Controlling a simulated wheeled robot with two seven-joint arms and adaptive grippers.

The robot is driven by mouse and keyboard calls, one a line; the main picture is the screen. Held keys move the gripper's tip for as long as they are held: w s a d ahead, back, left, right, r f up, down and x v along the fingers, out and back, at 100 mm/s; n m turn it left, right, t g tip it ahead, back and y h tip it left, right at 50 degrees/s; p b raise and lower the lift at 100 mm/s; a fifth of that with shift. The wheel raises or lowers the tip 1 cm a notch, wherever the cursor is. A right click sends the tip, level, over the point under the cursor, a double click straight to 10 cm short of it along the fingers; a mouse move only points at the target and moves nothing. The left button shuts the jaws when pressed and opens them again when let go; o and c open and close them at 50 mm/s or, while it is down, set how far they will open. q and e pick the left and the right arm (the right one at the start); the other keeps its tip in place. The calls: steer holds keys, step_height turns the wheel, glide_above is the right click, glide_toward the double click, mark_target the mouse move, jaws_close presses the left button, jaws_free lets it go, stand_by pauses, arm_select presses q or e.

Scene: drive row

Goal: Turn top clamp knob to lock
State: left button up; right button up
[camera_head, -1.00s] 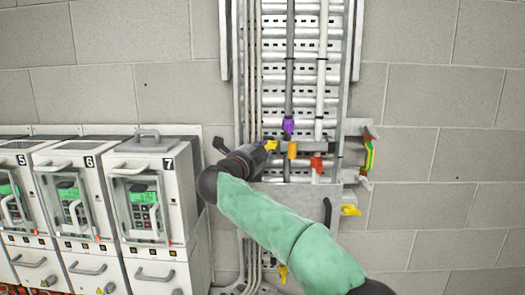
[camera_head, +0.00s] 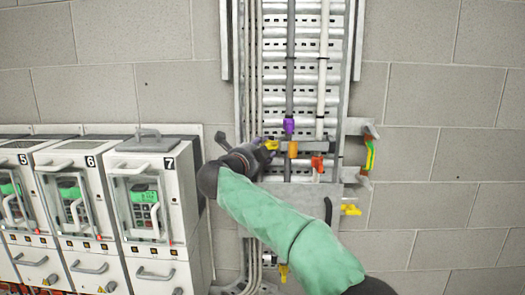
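A yellow knob (camera_head: 271,144) sits at the tip of my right gripper (camera_head: 264,147), at the left end of a horizontal bar across the cable ladder. The gripper comes from the lower left of the bar, with its dark body partly hiding the fingers. I cannot tell whether the fingers are closed on the knob. A second yellow knob (camera_head: 351,209) is on the lower bar at the right. Another yellow piece (camera_head: 283,270) hangs low behind my arm. My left gripper is not in view.
Purple (camera_head: 289,125), orange (camera_head: 292,149) and red (camera_head: 317,163) clamps hold the vertical cables near the bar. Cabinet 7 (camera_head: 150,168) stands left of the ladder (camera_head: 273,74), with a lever beside it. Bare block wall (camera_head: 450,130) lies to the right.

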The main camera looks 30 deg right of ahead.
steer(key=v, duration=1.2)
stand_by(0.5)
